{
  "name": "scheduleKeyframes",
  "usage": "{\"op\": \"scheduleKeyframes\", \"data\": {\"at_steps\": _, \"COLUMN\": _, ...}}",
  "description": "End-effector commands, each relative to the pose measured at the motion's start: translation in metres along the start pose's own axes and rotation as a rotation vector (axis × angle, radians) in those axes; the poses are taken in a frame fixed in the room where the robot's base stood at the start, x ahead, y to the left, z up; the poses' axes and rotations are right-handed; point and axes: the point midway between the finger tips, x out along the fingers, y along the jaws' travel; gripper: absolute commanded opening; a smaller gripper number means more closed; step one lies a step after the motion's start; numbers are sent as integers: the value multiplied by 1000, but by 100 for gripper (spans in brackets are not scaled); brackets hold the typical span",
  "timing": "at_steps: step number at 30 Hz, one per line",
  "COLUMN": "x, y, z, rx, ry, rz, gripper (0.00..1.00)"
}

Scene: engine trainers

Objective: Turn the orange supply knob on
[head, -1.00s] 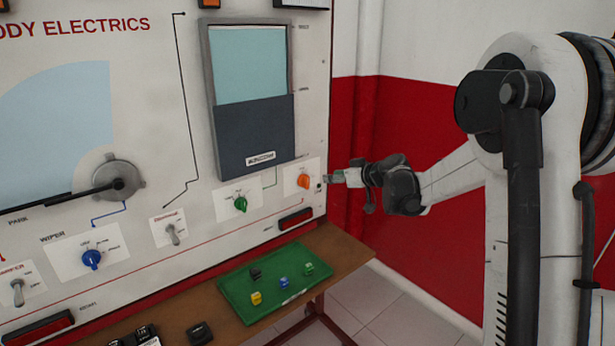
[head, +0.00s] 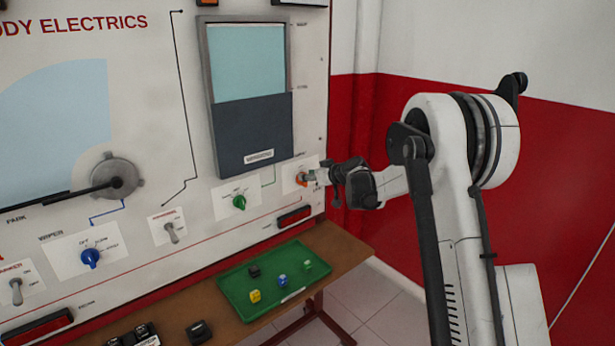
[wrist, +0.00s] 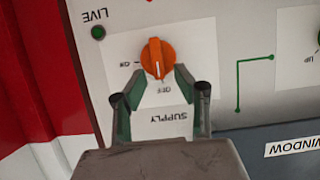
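The orange supply knob (wrist: 154,59) is on a white plate (wrist: 196,47) that reads upside down in the wrist view, with SUPPLY, OFF and ON marks. Its pale pointer line faces the OFF mark. In the head view the knob (head: 301,180) is partly hidden by my gripper (head: 314,176). In the wrist view my gripper (wrist: 158,76) is open, with one green-grey fingertip on each side of the knob's near end. I cannot tell whether either finger touches it.
A green knob (head: 239,202) is on the panel left of the supply knob. A LIVE lamp (wrist: 98,32) sits near the panel edge. Below, a green tray (head: 240,299) with several small cubes lies on the wooden shelf (head: 345,254). A red and white wall is behind my arm.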

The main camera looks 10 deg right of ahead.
Motion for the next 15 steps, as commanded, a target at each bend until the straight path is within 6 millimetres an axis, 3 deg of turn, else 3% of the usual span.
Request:
{"op": "scheduleKeyframes", "data": {"at_steps": 12, "x": 8, "y": 0, "z": 0, "rx": 0, "ry": 0, "rz": 1, "gripper": 29}}
{"op": "scheduleKeyframes", "data": {"at_steps": 15, "x": 8, "y": 0, "z": 0, "rx": 0, "ry": 0, "rz": 0, "gripper": 19}}
